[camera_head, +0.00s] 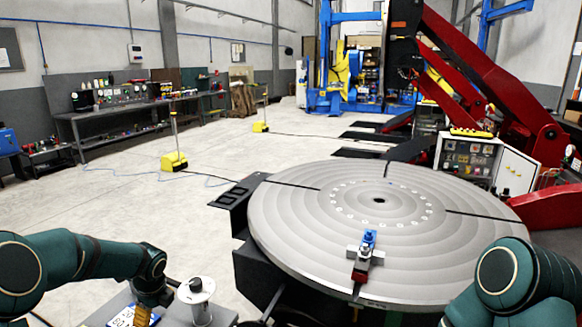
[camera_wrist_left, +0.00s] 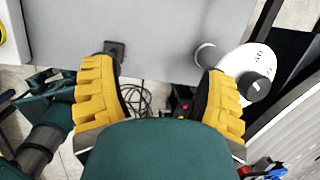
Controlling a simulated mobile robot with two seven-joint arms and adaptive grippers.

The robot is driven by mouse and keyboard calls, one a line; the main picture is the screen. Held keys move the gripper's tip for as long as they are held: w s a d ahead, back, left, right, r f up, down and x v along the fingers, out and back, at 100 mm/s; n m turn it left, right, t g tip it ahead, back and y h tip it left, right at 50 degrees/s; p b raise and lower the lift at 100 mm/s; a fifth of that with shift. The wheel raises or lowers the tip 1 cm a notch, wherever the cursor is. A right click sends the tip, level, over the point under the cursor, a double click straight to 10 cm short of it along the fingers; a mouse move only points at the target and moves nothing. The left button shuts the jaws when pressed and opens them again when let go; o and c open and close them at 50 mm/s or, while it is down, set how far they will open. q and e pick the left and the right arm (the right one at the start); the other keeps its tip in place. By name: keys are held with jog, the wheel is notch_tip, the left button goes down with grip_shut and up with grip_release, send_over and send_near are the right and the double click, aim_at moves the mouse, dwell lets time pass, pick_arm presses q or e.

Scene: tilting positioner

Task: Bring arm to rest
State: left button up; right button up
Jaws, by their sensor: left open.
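My left arm (camera_head: 80,256) comes in at the lower left of the head view and bends down at the wrist. Its yellow-fingered gripper (camera_head: 143,314) is over a grey surface, partly cut off by the bottom edge. In the left wrist view the gripper (camera_wrist_left: 160,80) is open, its fingers wide apart with nothing between them. My right arm (camera_head: 510,275) is at the lower right of the head view; its gripper is not visible.
A white round dial (camera_head: 197,289) with a black knob stands close to the left gripper; it also shows in the left wrist view (camera_wrist_left: 240,65). The large round positioner table (camera_head: 300,215) carries a blue-and-red clamp (camera_head: 363,258). Open floor (camera_head: 130,225) lies left of it.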

pick_arm(q)
jog(key=s+d+f+n+h, duration=0.25)
jog(key=d+f+n, duration=0.2)
jog(key=d, duration=0.35)
jog(key=s+d+f+n+h, duration=0.2)
jog(key=s+d+f+n, duration=0.2)
jog(key=d+f, duration=0.3)
jog(key=s+d+f+n+h, duration=0.1)
jog(key=s+d+f+n, duration=0.1)
jog(key=s+d+n, duration=0.45)
jog(key=s+d+f+n, duration=0.2)
jog(key=s+d+n, duration=0.1)
jog(key=s+n, duration=0.65)
notch_tip(320, 180, down, 10)
jog(key=s+m+b, duration=0.1)
jog(key=b, duration=0.7)
jog(key=shift+s+d+r+b, duration=0.15)
jog(key=shift+d+r+b, duration=0.05)
jog(key=shift+d+b, duration=0.15)
pick_arm(e)
notch_tip(320, 180, down, 10)
jog(key=shift+w+a, duration=0.2)
jog(key=shift+w, duration=0.1)
pick_arm(q)
jog(key=shift+h, duration=0.25)
pick_arm(e)
jog(key=shift+r, duration=0.15)
